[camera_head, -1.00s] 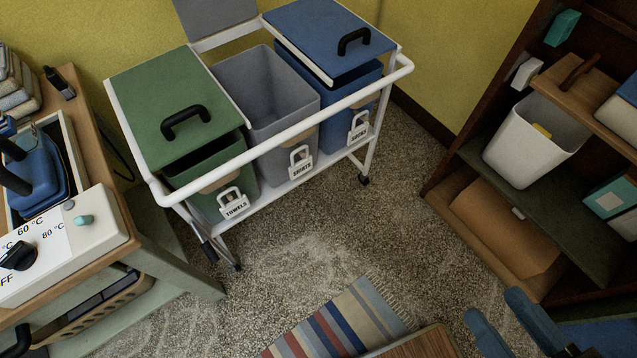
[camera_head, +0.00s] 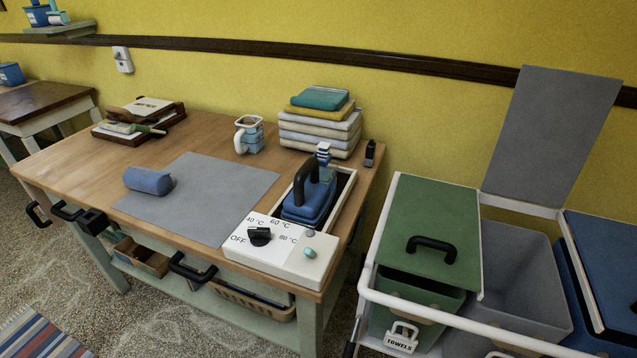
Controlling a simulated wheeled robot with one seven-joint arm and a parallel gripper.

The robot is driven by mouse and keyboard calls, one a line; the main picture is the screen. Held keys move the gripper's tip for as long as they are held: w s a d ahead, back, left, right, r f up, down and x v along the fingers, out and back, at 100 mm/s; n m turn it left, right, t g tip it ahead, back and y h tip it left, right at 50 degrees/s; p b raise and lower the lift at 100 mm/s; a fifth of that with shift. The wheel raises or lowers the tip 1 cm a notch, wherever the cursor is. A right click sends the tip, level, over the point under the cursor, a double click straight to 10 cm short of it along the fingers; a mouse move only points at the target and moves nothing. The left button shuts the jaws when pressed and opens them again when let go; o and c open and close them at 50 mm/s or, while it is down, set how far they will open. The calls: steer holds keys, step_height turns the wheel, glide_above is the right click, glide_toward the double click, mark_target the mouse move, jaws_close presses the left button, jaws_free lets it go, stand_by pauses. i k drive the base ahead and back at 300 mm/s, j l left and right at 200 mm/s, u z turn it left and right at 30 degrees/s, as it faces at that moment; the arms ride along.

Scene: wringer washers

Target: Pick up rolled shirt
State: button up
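A rolled blue cloth, which looks like the rolled shirt (camera_head: 148,181), lies on its side on a grey mat (camera_head: 215,186) on the wooden table (camera_head: 78,185). My gripper is not in view.
A control box with a dial (camera_head: 277,249) and a blue iron (camera_head: 309,197) stand at the table's right end. Black handles (camera_head: 190,270) jut from the front. A laundry cart (camera_head: 430,235) stands right.

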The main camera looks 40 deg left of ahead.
mark_target(150, 181)
steer(key=u, duration=1.9)
steer(key=i+j+z, duration=0.1)
steer(key=i+j, duration=0.2)
steer(key=i, duration=0.25)
steer(key=i+j+z, duration=0.1)
steer(key=i+j, duration=0.2)
steer(key=i, duration=1.05)
